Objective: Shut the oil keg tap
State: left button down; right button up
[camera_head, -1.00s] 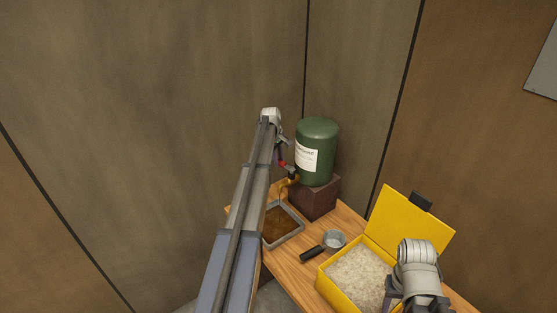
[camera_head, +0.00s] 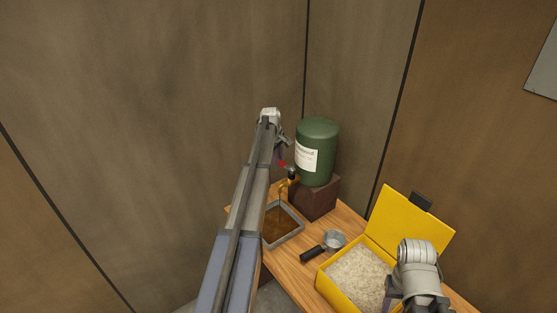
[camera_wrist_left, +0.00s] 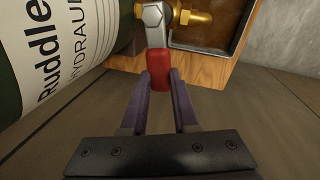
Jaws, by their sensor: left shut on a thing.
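The green oil keg (camera_head: 318,150) with a white label stands on a dark brown block (camera_head: 316,198). Its brass tap (camera_head: 289,184) sticks out low at the left, over a grey-rimmed tray (camera_head: 291,236) holding brown oil. A thin brown stream shows below the spout. My left gripper (camera_head: 280,162) is at the tap's red-ended lever. In the left wrist view the purple fingers are shut on the red lever grip (camera_wrist_left: 160,72), with the metal lever (camera_wrist_left: 154,25) running up to the brass fitting (camera_wrist_left: 195,18). My right gripper (camera_head: 393,292) is mostly hidden by its wrist.
The wooden bench (camera_head: 292,270) stands in a corner between brown walls. A small metal cup with a dark handle (camera_head: 313,254) lies beside an open yellow box (camera_head: 326,283) of pale granules. My right arm is over the box's right side.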

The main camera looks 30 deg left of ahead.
pick_arm(q)
jog(key=shift+w+m, duration=0.4)
jog(key=shift+m, duration=0.2)
jog(key=shift+w+d+m, duration=0.2)
jog(key=shift+w+m, duration=0.1)
jog(key=shift+m, duration=0.4)
jog(key=c, duration=0.7)
grip_release()
jog(key=shift+r, duration=0.1)
jog(key=r+p, duration=0.2)
jog(key=s+r+p, duration=0.1)
jog(key=r+p, duration=0.4)
jog(key=shift+s+a+r+p, duration=0.2)
jog(key=shift+a+r+p, duration=0.1)
jog(key=shift+p, duration=0.1)
